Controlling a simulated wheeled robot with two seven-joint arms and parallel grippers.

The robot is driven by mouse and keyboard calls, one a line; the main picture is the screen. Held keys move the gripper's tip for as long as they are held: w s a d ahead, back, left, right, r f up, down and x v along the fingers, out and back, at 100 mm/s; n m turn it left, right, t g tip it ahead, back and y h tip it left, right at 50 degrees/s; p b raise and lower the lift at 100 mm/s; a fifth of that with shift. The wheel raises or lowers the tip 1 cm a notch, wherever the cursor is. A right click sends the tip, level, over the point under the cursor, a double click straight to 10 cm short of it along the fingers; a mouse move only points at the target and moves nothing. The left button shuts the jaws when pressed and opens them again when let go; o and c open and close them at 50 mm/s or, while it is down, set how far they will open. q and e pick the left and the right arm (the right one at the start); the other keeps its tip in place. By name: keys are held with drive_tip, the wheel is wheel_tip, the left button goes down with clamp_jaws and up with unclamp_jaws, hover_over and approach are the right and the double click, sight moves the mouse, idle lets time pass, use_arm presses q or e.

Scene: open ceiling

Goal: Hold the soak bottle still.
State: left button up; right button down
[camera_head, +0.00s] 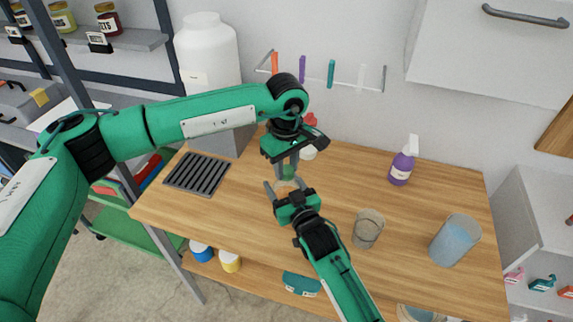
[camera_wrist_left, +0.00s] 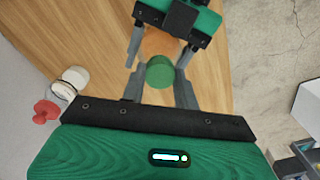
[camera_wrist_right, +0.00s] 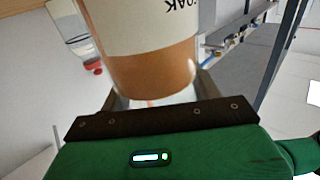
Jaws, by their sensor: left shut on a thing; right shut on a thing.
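The soak bottle is mostly hidden between my grippers in the head view, where its green cap (camera_head: 287,173) shows. In the left wrist view the green cap (camera_wrist_left: 160,73) sits between my left fingers, with the orange-brown body (camera_wrist_left: 160,42) beyond it. The right wrist view shows the bottle's body (camera_wrist_right: 155,70) close up, with a white label ending in "OAK". My left gripper (camera_head: 286,164) is shut on the cap from above. My right gripper (camera_head: 285,184) is shut on the bottle's body from the front. The bottle's base is hidden in the head view.
A glass beaker (camera_head: 367,230), a beaker of blue liquid (camera_head: 455,241) and a purple spray bottle (camera_head: 401,169) stand to the right on the wooden table (camera_head: 330,185). A dark slotted grate (camera_head: 198,173) lies at left. A white container with a red part (camera_head: 310,120) is just behind my left gripper.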

use_arm(q)
drive_tip(key=n, duration=0.4)
drive_tip(key=shift+n, duration=0.4)
drive_tip(key=n, duration=0.4)
drive_tip(key=shift+n, duration=0.3)
drive_tip(key=n, duration=0.4)
drive_tip(key=shift+n, duration=0.3)
drive_tip(key=n, duration=0.4)
drive_tip(key=shift+n, duration=0.3)
drive_tip(key=n, duration=0.4)
drive_tip(key=shift+n, duration=0.3)
drive_tip(key=n, duration=0.4)
drive_tip(key=shift+n, duration=0.3)
drive_tip(key=n, duration=0.4)
drive_tip(key=shift+r+n, duration=0.1)
drive_tip(key=shift+n, duration=0.2)
drive_tip(key=n, duration=0.5)
drive_tip(key=shift+n, duration=0.4)
